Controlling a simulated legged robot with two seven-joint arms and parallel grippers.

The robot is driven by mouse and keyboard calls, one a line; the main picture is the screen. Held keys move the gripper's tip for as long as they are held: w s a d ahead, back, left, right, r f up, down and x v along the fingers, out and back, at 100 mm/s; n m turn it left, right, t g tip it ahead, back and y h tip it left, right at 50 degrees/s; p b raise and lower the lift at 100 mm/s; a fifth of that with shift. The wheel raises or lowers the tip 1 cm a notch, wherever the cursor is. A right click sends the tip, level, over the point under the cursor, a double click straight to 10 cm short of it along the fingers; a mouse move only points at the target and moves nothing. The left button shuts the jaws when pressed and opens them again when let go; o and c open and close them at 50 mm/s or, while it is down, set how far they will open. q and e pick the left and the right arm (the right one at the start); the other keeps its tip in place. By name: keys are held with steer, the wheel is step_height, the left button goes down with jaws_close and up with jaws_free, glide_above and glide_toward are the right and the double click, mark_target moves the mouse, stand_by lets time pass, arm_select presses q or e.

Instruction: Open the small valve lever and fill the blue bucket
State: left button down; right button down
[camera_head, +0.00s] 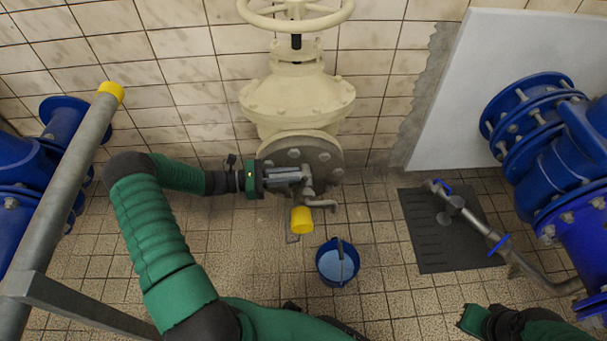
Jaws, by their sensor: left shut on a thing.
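A small valve (309,190) with a lever sits low on the round grey flange of the large cream valve, in the middle. My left gripper (298,176) reaches it from the left and is shut at the lever, which its fingers partly hide. The blue bucket (322,271) stands upright on the floor, below and slightly right of the spout. Its inside looks light blue; I cannot tell whether that is water. A dark handle lies across it. My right gripper (475,320) is at the bottom right, its fingers not clearly visible.
The large cream valve (295,90) with its handwheel stands against the tiled wall. A grey pipe with a yellow end (75,170) slants along the left. Blue pipes (540,130) stand at right. A dark mat (435,250) with a metal pipe over it lies right of the bucket.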

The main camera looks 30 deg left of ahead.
arm_select(q)
steer(key=shift+w+a+r, duration=0.1)
steer(key=shift+a, duration=0.05)
steer(key=c, duration=1.3)
jaws_free()
steer(key=p+v, duration=0.3)
steer(key=v, duration=1.4)
